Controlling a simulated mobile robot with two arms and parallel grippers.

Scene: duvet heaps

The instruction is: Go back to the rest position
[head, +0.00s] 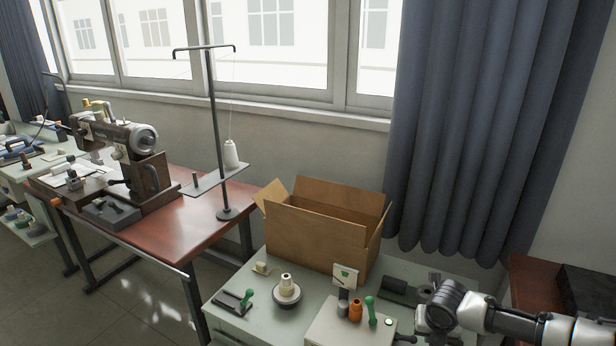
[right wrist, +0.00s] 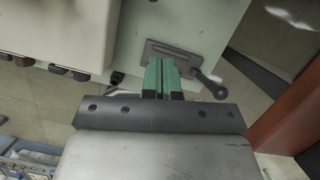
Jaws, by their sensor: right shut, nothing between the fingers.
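My right gripper (head: 425,318) is at the lower right of the head view, above the right end of the pale green table (head: 235,279). My arm reaches in to it from the right edge. In the right wrist view its two green fingers (right wrist: 161,74) are pressed together with nothing between them. A dark flat plate with a handle (right wrist: 175,58) lies on the table just beyond and to the right of the fingertips, apart from them. My left gripper is in neither view.
An open cardboard box (head: 318,238) stands at the table's back. A sewing machine (head: 125,145) and thread stand (head: 215,130) occupy the left table. A curtain (head: 470,130) hangs behind.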

